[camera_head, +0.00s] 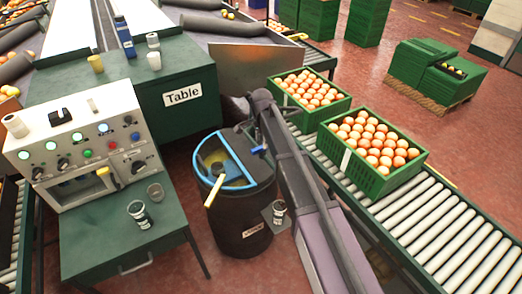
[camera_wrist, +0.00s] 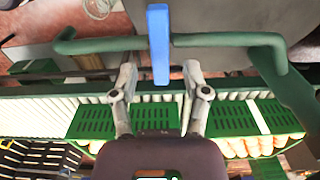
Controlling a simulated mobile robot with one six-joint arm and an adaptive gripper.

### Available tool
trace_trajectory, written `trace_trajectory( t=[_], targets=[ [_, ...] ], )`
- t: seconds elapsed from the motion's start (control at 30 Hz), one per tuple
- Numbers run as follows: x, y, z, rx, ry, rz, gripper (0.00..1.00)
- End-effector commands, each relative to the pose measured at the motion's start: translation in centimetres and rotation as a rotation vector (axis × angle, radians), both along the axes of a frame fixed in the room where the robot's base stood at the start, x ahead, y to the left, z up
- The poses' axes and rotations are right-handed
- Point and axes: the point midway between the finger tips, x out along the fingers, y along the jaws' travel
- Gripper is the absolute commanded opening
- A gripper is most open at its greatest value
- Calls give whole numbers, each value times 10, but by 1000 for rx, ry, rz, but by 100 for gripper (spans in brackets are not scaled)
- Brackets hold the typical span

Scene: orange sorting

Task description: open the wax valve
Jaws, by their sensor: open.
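The wax valve shows in the wrist view as a flat blue lever (camera_wrist: 158,40) crossing a green pipe (camera_wrist: 100,46). My gripper (camera_wrist: 159,70) is open, with one fingertip on each side of the lever's lower end. Gaps show between the lever and both fingers, and nothing is gripped. My arm hides part of that area, and the fingers are not clear there.
Orange-filled green crates (camera_head: 375,171) stand on the roller conveyor (camera_head: 440,226) at right. A control panel (camera_head: 75,140) and the green table (camera_head: 170,100) are at left. A grey surface (camera_wrist: 225,25) lies behind the pipe.

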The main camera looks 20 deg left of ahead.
Motion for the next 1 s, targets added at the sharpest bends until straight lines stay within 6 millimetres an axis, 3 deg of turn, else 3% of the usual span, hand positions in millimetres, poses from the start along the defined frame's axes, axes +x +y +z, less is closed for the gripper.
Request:
trace_trajectory(
  t=[0.3,0.83,0.87,1.0],
  targets=[
    [0,1,-23,0,0,1,60],
    [-1,2,-27,0,0,2,60],
    [-1,2,-27,0,0,2,57],
    [-1,2,-27,0,0,2,15]
  ],
)
